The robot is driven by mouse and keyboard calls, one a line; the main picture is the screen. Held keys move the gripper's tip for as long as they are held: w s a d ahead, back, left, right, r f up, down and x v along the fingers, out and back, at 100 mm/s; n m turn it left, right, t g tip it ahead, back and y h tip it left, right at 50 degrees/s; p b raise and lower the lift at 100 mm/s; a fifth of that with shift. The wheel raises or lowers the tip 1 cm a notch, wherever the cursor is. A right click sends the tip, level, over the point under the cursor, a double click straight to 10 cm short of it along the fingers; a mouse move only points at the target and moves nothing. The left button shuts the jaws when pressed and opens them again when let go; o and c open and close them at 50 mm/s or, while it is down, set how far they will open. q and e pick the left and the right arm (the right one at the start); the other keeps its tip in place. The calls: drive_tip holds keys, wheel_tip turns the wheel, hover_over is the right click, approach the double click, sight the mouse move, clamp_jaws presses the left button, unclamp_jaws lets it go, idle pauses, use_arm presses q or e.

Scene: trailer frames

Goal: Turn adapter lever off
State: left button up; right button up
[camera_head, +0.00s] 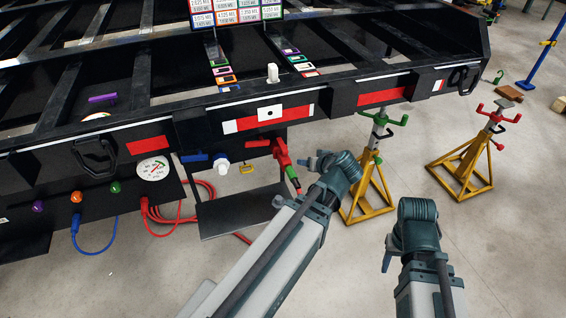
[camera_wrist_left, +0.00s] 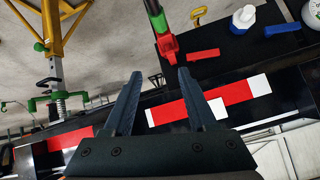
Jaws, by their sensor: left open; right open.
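A red adapter (camera_head: 281,152) with a red lever (camera_head: 258,143) pointing left sits under the black trailer's rear beam, with a green-ended hose below it. A blue-and-white adapter (camera_head: 221,164) with a blue lever (camera_head: 194,157) is to its left. My left gripper (camera_head: 314,162) is right of the red adapter, apart from it. In the left wrist view the open, empty left fingers (camera_wrist_left: 159,73) point toward the red adapter (camera_wrist_left: 168,46) and its red lever (camera_wrist_left: 203,55). My right gripper (camera_head: 387,261) hangs at the lower right, open, its fingers mostly hidden by the wrist.
Two yellow jack stands (camera_head: 371,190) (camera_head: 467,165) stand at the right. A gauge (camera_head: 153,169), several colored knobs and red hoses (camera_head: 181,210) are at the left. A dark shelf (camera_head: 240,211) hangs below the adapters. Grey floor is free at the bottom right.

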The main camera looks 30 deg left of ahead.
use_arm(q)
drive_tip(key=w+a+f+n+t+y+b, duration=0.2)
drive_tip(key=w+a+f+n+b, duration=0.15)
drive_tip(key=a+b, duration=0.25)
drive_tip(key=b, duration=0.6)
approach(281, 142)
drive_tip(key=shift+m, duration=0.25)
drive_tip(key=x, duration=0.6)
drive_tip(key=shift+w+a+f, duration=0.2)
drive_tip(key=shift+f, duration=0.1)
drive_tip(key=shift+w+a+f+t+y, duration=0.2)
drive_tip(key=shift+w+a+t+y, duration=0.15)
drive_tip(key=shift+a, duration=0.15)
use_arm(e)
wheel_tip(281, 142, down, 14)
drive_tip(key=shift+f, duration=0.25)
use_arm(q)
clamp_jaws()
